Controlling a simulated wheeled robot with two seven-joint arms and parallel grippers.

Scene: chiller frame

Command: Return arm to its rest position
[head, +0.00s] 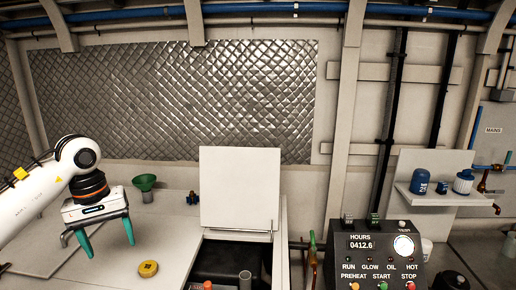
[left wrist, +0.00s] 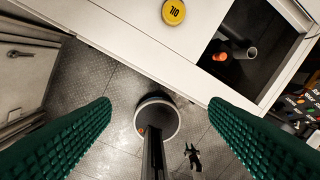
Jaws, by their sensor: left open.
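My left arm (head: 35,203) comes in from the left in the head view, bent down at the wrist. My left gripper (head: 110,250) hangs over the left part of the pale counter, its two green fingers apart with nothing between them. In the left wrist view the green fingers (left wrist: 160,106) are also spread, with the floor and a round bucket (left wrist: 158,117) far below. A yellow cap marked OIL (head: 148,269) lies on the counter to the right of the gripper, apart from it; it also shows in the left wrist view (left wrist: 174,12). My right gripper is not in view.
A raised white lid (head: 240,185) stands behind a dark opening holding a grey pipe (head: 245,279) and red-orange cap (head: 208,285). A green funnel (head: 145,183) is behind the gripper. A control panel (head: 372,268) stands right. Pliers (left wrist: 193,157) lie on the floor.

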